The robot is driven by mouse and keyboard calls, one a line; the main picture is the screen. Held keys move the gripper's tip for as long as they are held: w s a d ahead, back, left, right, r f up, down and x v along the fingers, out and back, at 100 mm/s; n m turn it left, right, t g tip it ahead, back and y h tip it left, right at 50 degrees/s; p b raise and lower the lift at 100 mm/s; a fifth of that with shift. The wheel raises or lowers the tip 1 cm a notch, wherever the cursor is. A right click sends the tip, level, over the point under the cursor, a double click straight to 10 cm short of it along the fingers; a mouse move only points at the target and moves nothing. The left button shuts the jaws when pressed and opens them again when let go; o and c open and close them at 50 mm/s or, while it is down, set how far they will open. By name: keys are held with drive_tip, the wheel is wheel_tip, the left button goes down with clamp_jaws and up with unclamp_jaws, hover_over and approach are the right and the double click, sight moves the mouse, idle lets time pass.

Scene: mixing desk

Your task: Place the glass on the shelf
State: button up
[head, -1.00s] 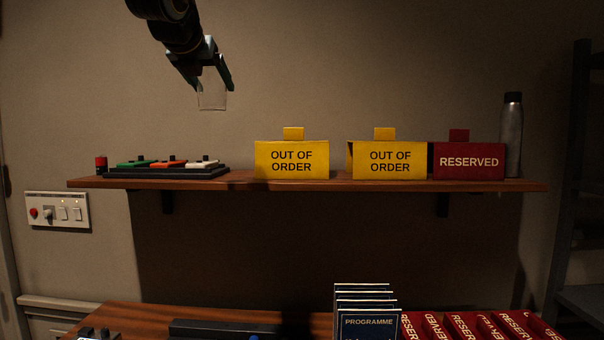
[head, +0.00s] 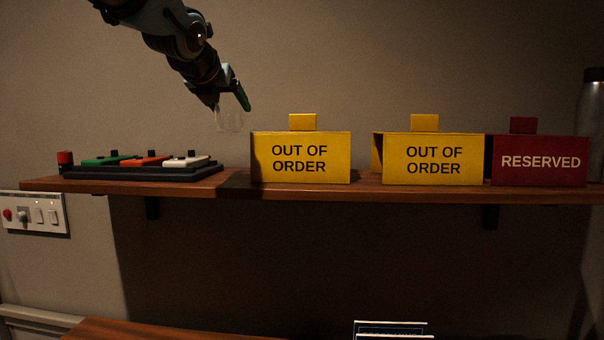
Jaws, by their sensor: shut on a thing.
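My gripper (head: 232,100) comes down from the upper left in the head view, shut on a clear glass (head: 229,120). The glass is faint against the wall and appears upright. It hangs above the level of the brown wooden shelf (head: 235,187), to the left of the nearer yellow OUT OF ORDER sign (head: 301,158). Its base is above the shelf board. How far in front of or over the board it is cannot be told exactly.
The pedal board (head: 140,168) with green, orange and white pedals stands on the shelf's left, beside a red-topped cylinder (head: 65,162). Another yellow sign (head: 433,160), a red RESERVED sign (head: 540,161) and a metal bottle (head: 591,125) fill the right. A bare gap lies between pedals and signs.

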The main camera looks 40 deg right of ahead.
sight(223, 121)
wheel_tip(223, 121, down, 3)
drive_tip(key=shift+w+r, duration=0.1)
drive_tip(key=shift+f, duration=1.05)
wheel_tip(223, 121, down, 5)
drive_tip(key=b, duration=0.4)
drive_tip(key=shift+f+b, duration=0.1)
drive_tip(key=shift+b, duration=0.25)
drive_tip(key=o, duration=1.4)
drive_tip(key=shift+o, duration=0.2)
drive_tip(key=shift+r, duration=0.2)
